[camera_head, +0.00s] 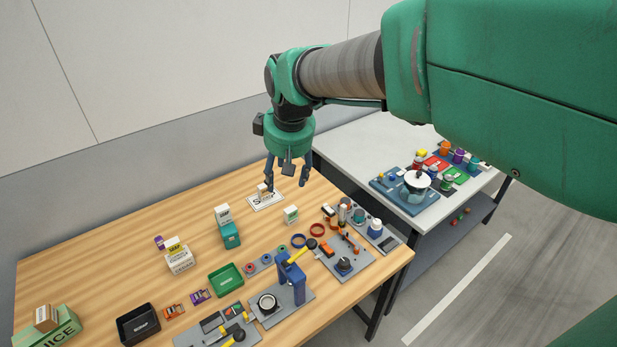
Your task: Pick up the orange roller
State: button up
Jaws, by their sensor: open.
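My gripper (287,183) hangs fingers down over the back right of the wooden table, with its fingers apart and nothing visible between them. It is above and beside a white labelled card (265,201) that has a small box (263,190) on it. Several small orange items lie right of and in front of my gripper, on and around a grey board (345,262). Among them are an upright orange-brown cylinder (342,215) and an orange piece (327,252). They are too small to tell for certain which is the orange roller.
A blue stand (291,279), a green tray (226,280) and a black scrap bin (139,324) stand along the front. A teal box (231,235) and a white box (180,259) stand further left. The wood at the back left is clear.

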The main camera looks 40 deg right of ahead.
jog(key=w+d+f+p, duration=0.2)
jog(key=w+d+f, duration=0.1)
jog(key=w+d, duration=0.45)
jog(key=n+g+p, duration=0.3)
jog(key=p, duration=0.2)
send_over(346, 201)
notch_tip(346, 201, down, 24)
jog(key=shift+r+y, duration=0.15)
jog(key=shift+y, duration=0.25)
jog(key=shift+a, duration=0.1)
jog(key=shift+f, duration=4.3)
jog(key=shift+f, duration=0.1)
